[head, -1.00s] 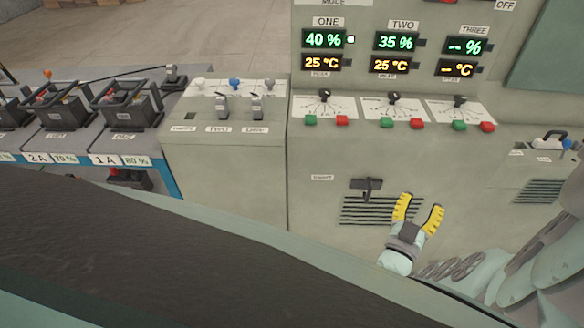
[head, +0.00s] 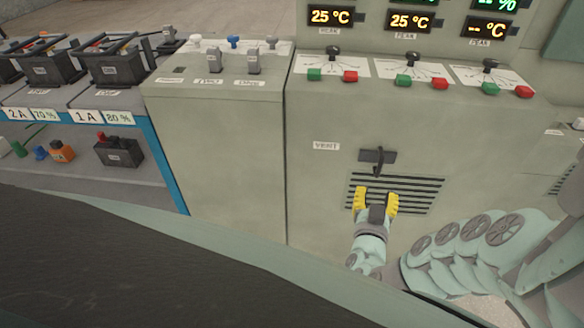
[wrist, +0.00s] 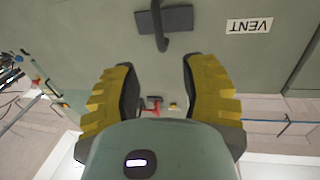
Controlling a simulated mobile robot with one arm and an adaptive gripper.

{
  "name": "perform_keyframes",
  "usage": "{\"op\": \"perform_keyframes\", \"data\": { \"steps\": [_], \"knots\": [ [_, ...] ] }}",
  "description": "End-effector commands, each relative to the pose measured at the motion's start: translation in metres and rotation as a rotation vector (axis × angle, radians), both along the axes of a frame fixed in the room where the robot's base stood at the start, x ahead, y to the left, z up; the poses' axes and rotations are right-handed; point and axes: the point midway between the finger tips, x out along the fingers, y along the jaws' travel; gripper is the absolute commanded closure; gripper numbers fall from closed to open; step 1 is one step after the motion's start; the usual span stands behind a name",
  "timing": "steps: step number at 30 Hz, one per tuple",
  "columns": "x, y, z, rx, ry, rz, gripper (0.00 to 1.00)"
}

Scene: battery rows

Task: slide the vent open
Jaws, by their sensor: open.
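The vent is a row of dark horizontal slats (head: 420,190) low on the front of the grey-green cabinet. A dark handle (head: 378,157) on a small plate sits at the top of the slats, right of the "VENT" label (head: 326,146). In the wrist view the handle (wrist: 158,26) and the label (wrist: 249,26) show upside down, beyond my fingertips. My gripper (head: 376,199) has yellow padded fingers, apart and empty, just below the handle in front of the slats. In the wrist view the fingers (wrist: 157,75) stand either side of the handle's line, not touching it.
Above the vent are dials with green and red buttons (head: 350,77) and temperature displays (head: 410,22). A lower cabinet with switches (head: 215,110) stands left. Further left, a blue-edged shelf (head: 160,160) holds batteries (head: 118,62). Bare cabinet front surrounds the vent.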

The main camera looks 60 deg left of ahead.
Motion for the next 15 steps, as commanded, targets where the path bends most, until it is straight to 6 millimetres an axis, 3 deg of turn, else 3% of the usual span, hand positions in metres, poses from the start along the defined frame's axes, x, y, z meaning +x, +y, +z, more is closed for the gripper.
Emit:
{"op": "perform_keyframes", "data": {
  "steps": [5,15],
  "knots": [
    [0.027,0.018,-0.001,0.004,-0.006,-0.008,0.57],
    [0.056,0.043,-0.001,0.001,-0.004,-0.003,0.57]
  ]
}}
